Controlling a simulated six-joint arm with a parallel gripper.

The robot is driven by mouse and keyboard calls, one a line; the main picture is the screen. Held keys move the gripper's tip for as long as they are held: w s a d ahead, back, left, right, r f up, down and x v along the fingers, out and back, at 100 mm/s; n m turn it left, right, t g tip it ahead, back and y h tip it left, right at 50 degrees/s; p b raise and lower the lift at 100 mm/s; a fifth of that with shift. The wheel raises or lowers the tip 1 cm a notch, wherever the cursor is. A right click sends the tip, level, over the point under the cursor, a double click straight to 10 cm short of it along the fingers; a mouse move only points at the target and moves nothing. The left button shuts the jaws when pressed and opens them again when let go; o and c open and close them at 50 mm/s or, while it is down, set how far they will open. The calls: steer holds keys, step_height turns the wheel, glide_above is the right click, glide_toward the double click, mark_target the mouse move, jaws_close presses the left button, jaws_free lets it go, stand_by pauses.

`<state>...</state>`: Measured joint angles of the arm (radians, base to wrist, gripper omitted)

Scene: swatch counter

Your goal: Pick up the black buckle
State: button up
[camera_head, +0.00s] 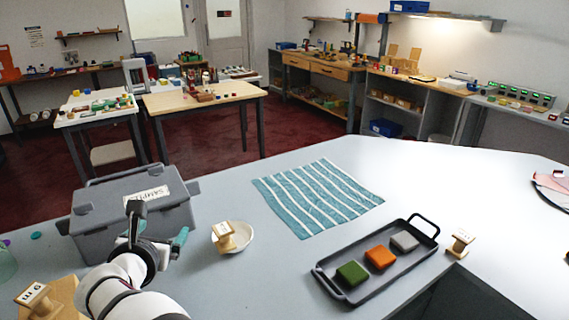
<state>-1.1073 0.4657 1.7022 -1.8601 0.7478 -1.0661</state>
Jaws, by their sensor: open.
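I cannot make out a black buckle anywhere in this view. My gripper (160,236) is at the lower left, in front of the grey lidded box and left of the white bowl. It is open, and I see nothing held in it. My arm and gripper hide part of the box front and the counter there.
The grey box (118,205) has a label. A striped cloth (316,197) lies mid-counter. A black tray (340,287) carries green, orange and grey blocks. A wooden spool (460,243) stands right of it. The right-hand counter is mostly clear.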

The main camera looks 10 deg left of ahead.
steer(key=s+a+f+n+g+y, duration=0.1)
steer(key=s+a+f+n+y, duration=0.2)
steer(key=s+a+n, duration=0.45)
steer(key=f, duration=0.2)
steer(key=w+f+m, duration=0.1)
steer(key=f, duration=0.1)
steer(key=w+f+m, duration=0.1)
steer(key=f, duration=0.1)
steer(key=shift+a+f, duration=0.25)
steer(key=shift+f, duration=0.1)
steer(key=shift+h, duration=0.3)
steer(key=x, duration=0.7)
steer(key=shift+w+a+f, duration=0.1)
steer(key=shift+a+f, duration=0.1)
steer(key=c, duration=1.4)
